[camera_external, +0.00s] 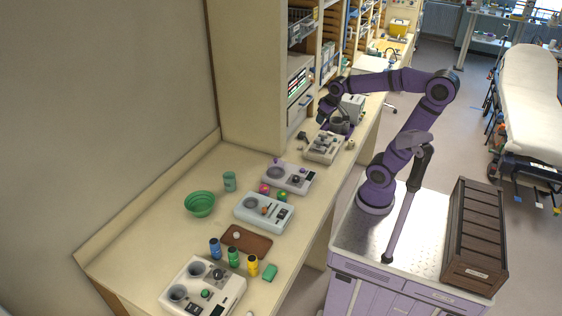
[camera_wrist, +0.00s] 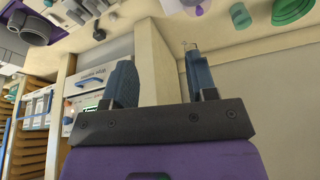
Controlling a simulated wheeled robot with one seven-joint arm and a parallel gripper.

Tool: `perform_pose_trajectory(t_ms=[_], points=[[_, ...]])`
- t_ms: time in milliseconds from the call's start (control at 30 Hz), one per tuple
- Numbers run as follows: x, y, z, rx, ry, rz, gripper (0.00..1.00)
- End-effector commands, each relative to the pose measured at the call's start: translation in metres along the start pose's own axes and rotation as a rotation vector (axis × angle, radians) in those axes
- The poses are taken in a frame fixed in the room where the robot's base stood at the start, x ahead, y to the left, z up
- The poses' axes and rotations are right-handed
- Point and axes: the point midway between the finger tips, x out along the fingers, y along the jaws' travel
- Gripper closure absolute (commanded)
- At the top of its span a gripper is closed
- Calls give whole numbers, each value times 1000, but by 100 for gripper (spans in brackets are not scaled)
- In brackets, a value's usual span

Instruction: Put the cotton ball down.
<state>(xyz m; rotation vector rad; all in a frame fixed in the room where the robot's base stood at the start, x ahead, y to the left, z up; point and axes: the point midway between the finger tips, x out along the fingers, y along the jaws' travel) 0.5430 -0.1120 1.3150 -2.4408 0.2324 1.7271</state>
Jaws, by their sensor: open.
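A small pale ball (camera_external: 236,236), which looks like the cotton ball, rests on the brown tray (camera_external: 256,243) on the bench. My gripper (camera_external: 323,124) is far from it, over the far part of the bench by the shelf unit. The wrist view shows my gripper (camera_wrist: 157,68) with its two blue-grey fingers wide apart and nothing between them. In the external view the fingertips are small and partly lost against the devices. The wrist view does not show the brown tray.
Several devices line the bench, including a white one (camera_external: 264,212) and a near one (camera_external: 203,289). A green bowl (camera_external: 200,204), a teal cup (camera_external: 229,181) and blue, green and yellow bottles (camera_external: 252,265) stand nearby. The shelf unit (camera_external: 262,75) rises beside my gripper.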

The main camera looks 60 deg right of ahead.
Motion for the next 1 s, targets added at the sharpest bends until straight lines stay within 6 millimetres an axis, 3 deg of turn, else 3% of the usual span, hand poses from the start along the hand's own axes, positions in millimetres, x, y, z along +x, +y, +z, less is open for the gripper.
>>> perform_pose_trajectory(t_ms=[200,400,600,1000], points=[[-30,-15,62,-111,70,-32,48],[-39,-19,100,-180,110,-52,48],[-41,-19,113,-202,122,-59,48],[-41,-19,113,-201,121,-59,48]])
